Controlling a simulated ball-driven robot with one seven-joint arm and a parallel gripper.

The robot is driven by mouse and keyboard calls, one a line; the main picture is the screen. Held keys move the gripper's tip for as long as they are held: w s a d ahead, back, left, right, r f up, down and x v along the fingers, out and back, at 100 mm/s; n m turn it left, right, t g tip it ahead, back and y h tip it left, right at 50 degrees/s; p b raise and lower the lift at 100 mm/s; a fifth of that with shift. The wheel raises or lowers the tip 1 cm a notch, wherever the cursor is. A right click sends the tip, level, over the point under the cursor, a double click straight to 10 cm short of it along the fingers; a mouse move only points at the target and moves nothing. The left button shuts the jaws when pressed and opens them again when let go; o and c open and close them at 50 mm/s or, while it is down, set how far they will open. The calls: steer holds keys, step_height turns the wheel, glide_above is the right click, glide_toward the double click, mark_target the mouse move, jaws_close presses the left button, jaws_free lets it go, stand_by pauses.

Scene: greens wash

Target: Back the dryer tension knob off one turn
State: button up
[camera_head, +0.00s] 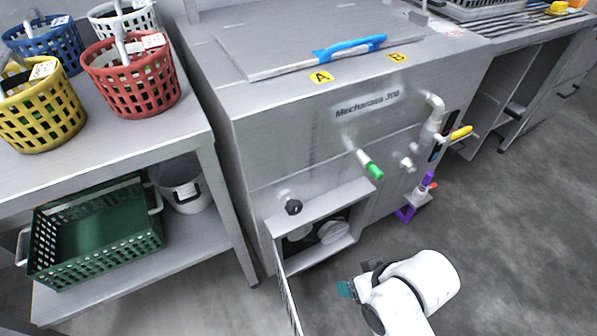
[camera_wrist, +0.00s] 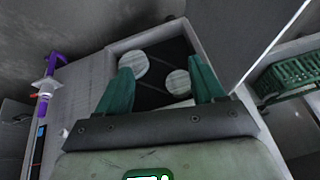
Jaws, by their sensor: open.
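A black knob (camera_head: 293,207) sits on the machine front just above the upper left of an open compartment (camera_head: 279,231). Inside the compartment, two pale round pulleys show in the wrist view, one at left (camera_wrist: 133,65) and one at right (camera_wrist: 178,82), with dark strips beside them. My gripper (camera_head: 345,289) has green fingers and is in front of the machine, low and right of the compartment. In the wrist view my gripper (camera_wrist: 160,78) is open and empty, fingers spread across the compartment view. The knob is not visible in the wrist view.
The compartment door (camera_head: 288,300) hangs open toward the floor side. A green-tipped lever (camera_head: 370,165), yellow handle (camera_head: 460,133) and purple-handled valve (camera_head: 427,180) project from the machine at right. A shelf with a green crate (camera_head: 95,230) stands left. Floor at right is clear.

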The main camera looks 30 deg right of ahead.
mark_target(297, 212)
steer(key=w+a+r+m+t+y+p, duration=0.45)
steer(key=w+a+r+m+t, duration=0.3)
steer(key=w+a+m, duration=0.5)
steer(key=s+d+f+m+t+h, duration=0.3)
steer(key=d+m+t+h, duration=0.4)
steer(key=m, duration=1.3)
steer(key=shift+n+g+y, duration=0.25)
steer(key=shift+g+y, duration=0.5)
steer(key=w, duration=0.7)
steer(key=w+d, duration=0.1)
steer(key=w, duration=0.2)
steer(key=shift+w+f, duration=0.15)
steer(key=shift+f, duration=0.05)
steer(key=shift+c, duration=0.5)
steer(key=c, duration=0.9)
